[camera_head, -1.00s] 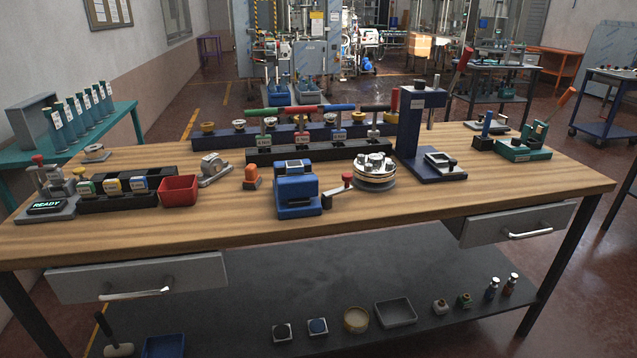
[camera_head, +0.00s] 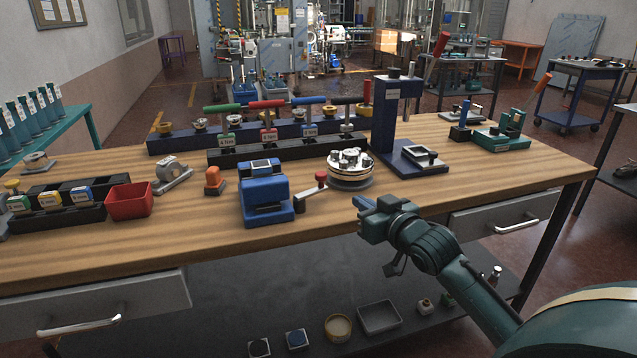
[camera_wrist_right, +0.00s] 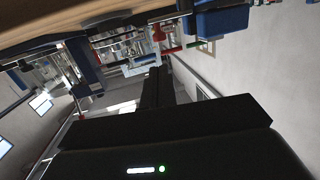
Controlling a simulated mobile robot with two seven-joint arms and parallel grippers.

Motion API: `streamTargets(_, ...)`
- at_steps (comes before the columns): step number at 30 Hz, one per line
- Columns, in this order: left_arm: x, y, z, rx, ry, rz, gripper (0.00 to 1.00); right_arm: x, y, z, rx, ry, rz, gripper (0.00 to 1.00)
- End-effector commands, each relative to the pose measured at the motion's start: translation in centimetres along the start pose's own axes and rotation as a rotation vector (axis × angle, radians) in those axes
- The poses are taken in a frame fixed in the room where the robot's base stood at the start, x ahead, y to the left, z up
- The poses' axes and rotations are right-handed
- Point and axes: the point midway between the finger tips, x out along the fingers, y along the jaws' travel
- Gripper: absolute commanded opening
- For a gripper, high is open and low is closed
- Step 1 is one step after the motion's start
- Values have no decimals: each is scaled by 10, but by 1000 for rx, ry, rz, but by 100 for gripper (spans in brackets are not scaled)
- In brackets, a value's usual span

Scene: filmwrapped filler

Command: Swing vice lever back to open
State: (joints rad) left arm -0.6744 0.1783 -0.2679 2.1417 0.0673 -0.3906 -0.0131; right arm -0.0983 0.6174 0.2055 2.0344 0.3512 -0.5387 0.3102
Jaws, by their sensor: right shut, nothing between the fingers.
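The blue vice (camera_head: 265,194) stands near the front edge of the wooden bench. Its lever (camera_head: 311,191) sticks out to the right at the vice's base and ends in an upright red knob. My right gripper (camera_head: 362,203) is shut and empty. It is to the right of the knob, apart from it, over the bench's front edge, with its fingers pointing left towards the vice. In the right wrist view a blue block, probably the vice (camera_wrist_right: 218,22), hangs at the upper right of a tilted picture, and the dark fingers (camera_wrist_right: 161,88) show in the middle. My left gripper is not in view.
A round metal fixture (camera_head: 350,170) stands behind and right of the lever. A blue press (camera_head: 398,125) is farther right. An orange knob (camera_head: 213,180) and a red bin (camera_head: 130,201) are left of the vice. The bench front to the right is bare.

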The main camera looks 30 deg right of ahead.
Motion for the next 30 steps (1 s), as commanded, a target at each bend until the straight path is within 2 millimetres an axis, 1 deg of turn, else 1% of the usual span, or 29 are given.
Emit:
streamTargets(7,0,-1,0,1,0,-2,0,2,0,0,0,0,0,0)
streamTargets(11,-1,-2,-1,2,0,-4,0,13,0,0,0,1,0,0)
streamTargets(14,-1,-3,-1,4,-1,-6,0,29,0,-1,0,2,0,0)
streamTargets(24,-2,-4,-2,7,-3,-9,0,97,0,-1,1,1,0,0)
streamTargets(27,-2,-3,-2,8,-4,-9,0,113,0,0,1,0,0,0)
streamTargets(30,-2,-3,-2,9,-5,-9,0,126,0,0,1,-1,1,0)
